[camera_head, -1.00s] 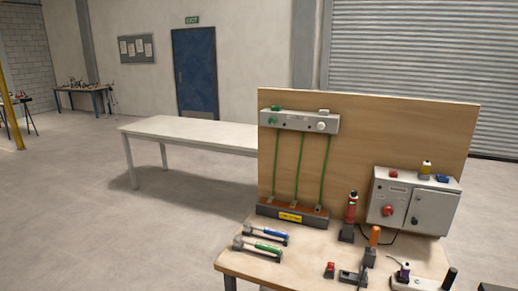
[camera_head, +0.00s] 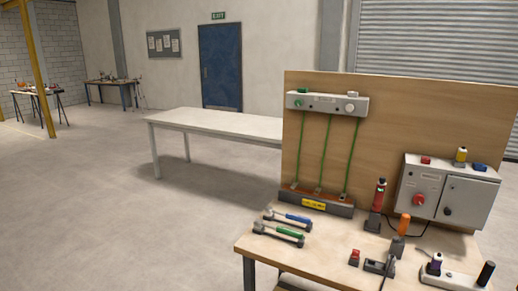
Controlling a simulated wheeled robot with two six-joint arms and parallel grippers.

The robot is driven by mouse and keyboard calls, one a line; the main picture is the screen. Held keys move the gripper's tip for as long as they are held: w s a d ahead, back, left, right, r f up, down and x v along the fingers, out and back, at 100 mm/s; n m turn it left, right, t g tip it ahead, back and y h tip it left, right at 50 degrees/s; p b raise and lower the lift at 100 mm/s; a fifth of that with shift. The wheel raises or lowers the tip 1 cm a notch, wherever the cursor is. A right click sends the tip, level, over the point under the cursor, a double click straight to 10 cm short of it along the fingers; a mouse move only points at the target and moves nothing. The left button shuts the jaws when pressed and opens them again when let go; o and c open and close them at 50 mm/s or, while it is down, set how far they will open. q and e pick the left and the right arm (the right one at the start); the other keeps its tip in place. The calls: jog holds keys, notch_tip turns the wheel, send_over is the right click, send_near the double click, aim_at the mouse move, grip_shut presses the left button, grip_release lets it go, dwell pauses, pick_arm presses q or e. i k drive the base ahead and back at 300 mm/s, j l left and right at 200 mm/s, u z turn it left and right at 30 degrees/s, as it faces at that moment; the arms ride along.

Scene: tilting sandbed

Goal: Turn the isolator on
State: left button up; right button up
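The isolator appears to be the red rotary knob (camera_head: 418,200) on the left door of a grey control box (camera_head: 466,200). The box is mounted low on the right of an upright wooden board (camera_head: 400,122). The knob's exact position is too small to read. Neither of my grippers is in view.
The wooden workbench (camera_head: 262,243) holds two hammers (camera_head: 280,233), a red-topped torch-like tool (camera_head: 378,203), an orange-handled item (camera_head: 404,224) and a power strip (camera_head: 452,278). A long white table (camera_head: 215,122) stands behind. The floor to the left is clear.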

aim_at(419, 200)
jog(key=z, duration=1.35)
